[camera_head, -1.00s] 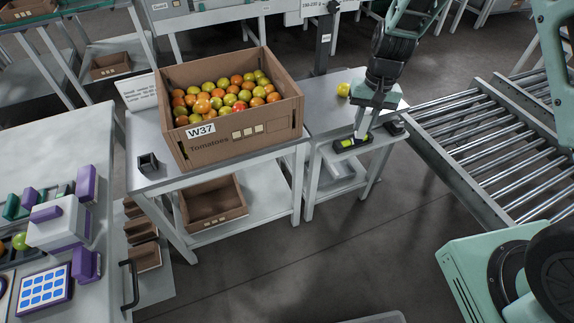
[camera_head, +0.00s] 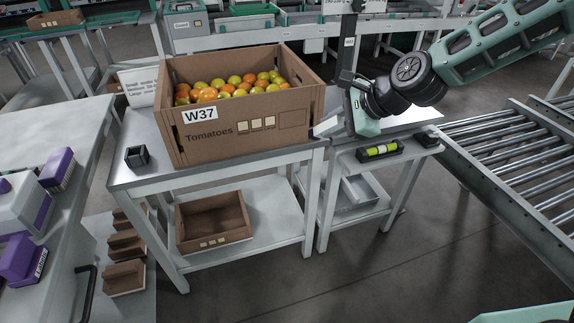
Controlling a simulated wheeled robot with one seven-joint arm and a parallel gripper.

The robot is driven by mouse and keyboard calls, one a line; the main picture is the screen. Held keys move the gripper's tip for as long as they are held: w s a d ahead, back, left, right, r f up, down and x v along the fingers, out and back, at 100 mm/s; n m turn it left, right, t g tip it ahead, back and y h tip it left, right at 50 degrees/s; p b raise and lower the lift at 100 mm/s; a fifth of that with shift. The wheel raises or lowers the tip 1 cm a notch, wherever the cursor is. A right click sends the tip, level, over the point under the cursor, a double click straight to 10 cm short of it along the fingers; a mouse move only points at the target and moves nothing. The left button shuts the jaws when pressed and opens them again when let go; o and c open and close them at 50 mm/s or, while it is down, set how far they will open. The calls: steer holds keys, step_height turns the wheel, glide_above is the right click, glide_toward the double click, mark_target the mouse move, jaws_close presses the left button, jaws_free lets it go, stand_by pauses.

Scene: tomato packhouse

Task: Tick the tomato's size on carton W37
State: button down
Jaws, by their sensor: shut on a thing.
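Carton W37 (camera_head: 215,150) is a brown box full of orange, yellow and red tomatoes, on a grey table. Its front bears the W37 label (camera_head: 199,114), the word Tomatoes and a row of small pale squares (camera_head: 257,122) beside an outlined box. My gripper (camera_head: 328,127) is at the carton's front right corner, pointing down and left. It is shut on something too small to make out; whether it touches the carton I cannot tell. The single yellow tomato on the side table is not visible now, perhaps behind my arm.
A sign (camera_head: 138,84) with size lines stands left of the carton, partly hidden. A small dark holder (camera_head: 137,156) sits at the table's left. A roller conveyor (camera_head: 510,160) is at right.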

steer(key=a+b, duration=0.1)
steer(key=m+t+b, duration=0.1)
steer(key=a+f+m+t+b, duration=0.1)
steer(key=shift+s+a, duration=0.35)
steer(key=s+a+f+m+t+h+b, duration=0.1)
steer(key=s+a+m+t+h+b, duration=0.2)
steer(key=s+a+m+t+b, duration=0.8)
steer(key=w+d+n+g+b, duration=0.1)
steer(key=w+n, duration=0.4)
steer(key=w, duration=0.5)
steer(key=shift+w+d+g+b, duration=0.25)
steer(key=shift+d+g+b, duration=0.25)
steer(key=shift+g, duration=0.5)
steer(key=shift+a+f, duration=0.1)
steer(key=shift+a+b, duration=0.1)
steer(key=shift+b, duration=0.2)
steer(key=shift+w+a, duration=0.15)
steer(key=shift+w, duration=0.25)
steer(key=shift+w+d+r, duration=0.1)
steer(key=shift+d+r, duration=0.3)
steer(key=shift+r, duration=0.2)
